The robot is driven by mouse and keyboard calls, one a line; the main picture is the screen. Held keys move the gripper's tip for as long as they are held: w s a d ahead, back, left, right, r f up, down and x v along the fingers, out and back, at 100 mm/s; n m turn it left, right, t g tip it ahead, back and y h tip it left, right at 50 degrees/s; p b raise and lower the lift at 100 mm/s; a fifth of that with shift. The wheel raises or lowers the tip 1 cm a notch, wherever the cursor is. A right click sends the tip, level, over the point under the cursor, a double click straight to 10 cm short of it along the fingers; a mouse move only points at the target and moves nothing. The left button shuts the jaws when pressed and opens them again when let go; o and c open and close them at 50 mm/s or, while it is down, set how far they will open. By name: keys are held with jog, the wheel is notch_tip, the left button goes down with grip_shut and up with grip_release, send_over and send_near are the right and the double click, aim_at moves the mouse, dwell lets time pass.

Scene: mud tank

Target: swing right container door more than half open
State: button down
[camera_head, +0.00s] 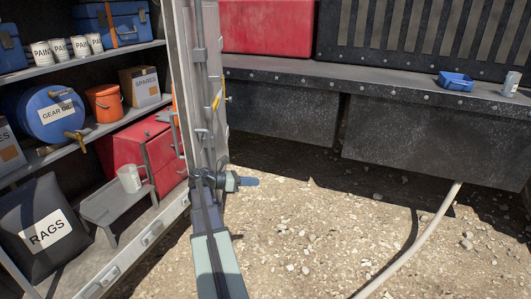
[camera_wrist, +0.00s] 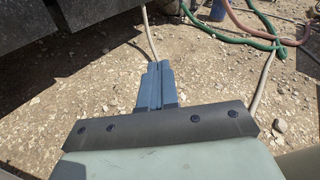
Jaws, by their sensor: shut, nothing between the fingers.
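The right container door (camera_head: 209,70) is a tall grey panel in the head view, right of the shelved opening. It stands out from the opening and shows as a narrow, steeply foreshortened strip with locking bars and a small yellow piece. Its exact angle is hard to tell. My gripper (camera_head: 249,182) is low, just right of the door's lower part, with its blue fingers pointing right, away from it. The fingers are shut and empty, and also show in the wrist view (camera_wrist: 156,75) over gravel. My arm hides the door's lower end. The door is not identifiable in the wrist view.
The container holds shelves (camera_head: 80,65) with cans, a gear oil drum (camera_head: 49,115), an orange bucket (camera_head: 104,104) and a rags bag (camera_head: 45,225). A dark steel tank (camera_head: 430,140) stands behind. A pale hose (camera_head: 420,240) crosses the gravel. Open gravel lies right of my gripper.

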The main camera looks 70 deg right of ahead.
jog(key=w+d+r+h, duration=0.4)
jog(key=w+d+r, duration=0.15)
jog(key=w, duration=0.45)
jog(key=s+x, duration=0.1)
jog(key=x, duration=1.2)
jog(key=shift+a+m, duration=0.2)
jog(key=shift+m, duration=0.1)
jog(key=shift+a+f, duration=0.1)
jog(key=shift+f, duration=0.05)
dwell(0.3)
